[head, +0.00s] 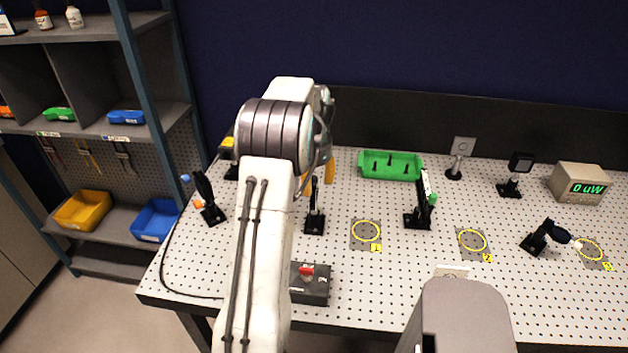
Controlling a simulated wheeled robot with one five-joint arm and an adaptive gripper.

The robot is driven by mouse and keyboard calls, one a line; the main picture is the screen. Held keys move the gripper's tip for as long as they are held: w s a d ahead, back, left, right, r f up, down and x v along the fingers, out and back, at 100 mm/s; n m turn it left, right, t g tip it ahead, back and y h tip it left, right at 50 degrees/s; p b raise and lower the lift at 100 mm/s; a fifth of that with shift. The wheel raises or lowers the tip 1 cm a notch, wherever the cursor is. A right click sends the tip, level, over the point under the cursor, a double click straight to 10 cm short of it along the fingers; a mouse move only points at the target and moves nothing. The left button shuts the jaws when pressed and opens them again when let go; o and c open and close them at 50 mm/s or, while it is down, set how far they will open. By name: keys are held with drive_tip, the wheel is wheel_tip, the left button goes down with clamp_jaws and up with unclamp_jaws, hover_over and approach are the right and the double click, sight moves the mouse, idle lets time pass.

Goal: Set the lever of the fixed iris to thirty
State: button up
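A black post-mounted device (419,212) with a pale marked strip and a green knob (433,199) stands right of centre on the perforated board. It may be the fixed iris and its lever; it is seen nearly edge-on, and no scale numbers can be read. My gripper (318,178) hangs at the far side of my arm, left of this device and apart from it. Its two orange-yellow fingers show with a gap between them, partly hidden by my arm. I see nothing held. Another black post mount (314,215) stands just below the fingers in the picture.
Black mounts (209,210) (540,238) stand left and right. A green bin (390,165), a square-headed post (461,155), a dark square holder (515,178) and a meter reading 0 uW (580,185) line the back. A red-knobbed box (310,284) sits in front. Yellow circles (366,231) mark bare spots.

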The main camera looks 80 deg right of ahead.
wheel_tip(320, 180, up, 12)
drive_tip(key=a, duration=0.1)
drive_tip(key=shift+a, duration=0.3)
idle(0.5)
idle(0.7)
